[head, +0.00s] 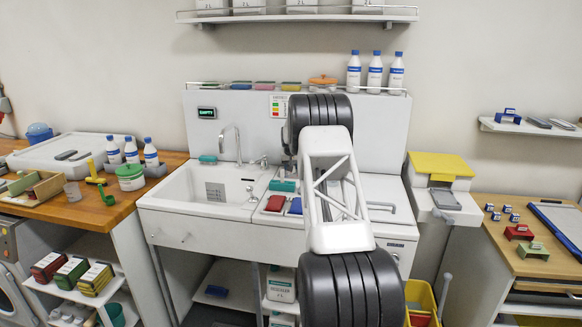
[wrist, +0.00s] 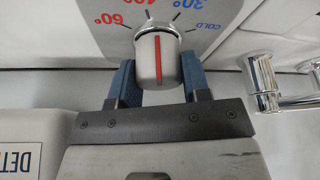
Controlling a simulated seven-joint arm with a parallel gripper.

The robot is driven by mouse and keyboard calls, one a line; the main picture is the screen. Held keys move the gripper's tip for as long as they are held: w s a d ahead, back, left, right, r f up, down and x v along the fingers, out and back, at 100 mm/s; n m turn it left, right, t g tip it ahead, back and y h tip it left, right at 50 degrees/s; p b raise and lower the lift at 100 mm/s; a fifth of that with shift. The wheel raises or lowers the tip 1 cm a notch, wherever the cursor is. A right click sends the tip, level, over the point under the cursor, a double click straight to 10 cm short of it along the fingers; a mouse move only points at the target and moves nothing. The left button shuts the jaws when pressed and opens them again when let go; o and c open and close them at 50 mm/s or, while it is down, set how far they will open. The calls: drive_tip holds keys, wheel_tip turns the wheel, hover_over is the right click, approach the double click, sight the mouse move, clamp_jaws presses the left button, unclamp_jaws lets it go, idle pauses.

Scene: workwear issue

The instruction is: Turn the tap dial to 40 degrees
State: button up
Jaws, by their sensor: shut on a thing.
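The tap dial (wrist: 158,62) is a pale round knob with a red stripe, in front of a grey plate (wrist: 110,8) with temperature marks. From left to right the marks read 60, a partly cut-off 40, 30 and COLD. The stripe runs straight up and down in the wrist view. Its upper end points between the 40 and 30 ticks, seemingly nearer 40; the exact reading is hard to tell. My gripper (wrist: 157,72) is shut on the dial, one blue finger on each side. In the head view my arm hides the dial and gripper.
A chrome tap fitting (wrist: 265,85) stands close right of my gripper, and a white labelled container (wrist: 35,140) is at lower left. The head view shows a white sink (head: 215,188), a curved spout (head: 232,140) and bottles (head: 375,72) on the ledge.

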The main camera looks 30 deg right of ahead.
drive_tip(key=shift+d, duration=0.15)
idle(0.4)
drive_tip(key=o, duration=0.9)
drive_tip(key=shift+r, duration=0.1)
drive_tip(key=v, duration=0.7)
drive_tip(key=shift+s+r, duration=0.2)
drive_tip(key=shift+r, duration=0.05)
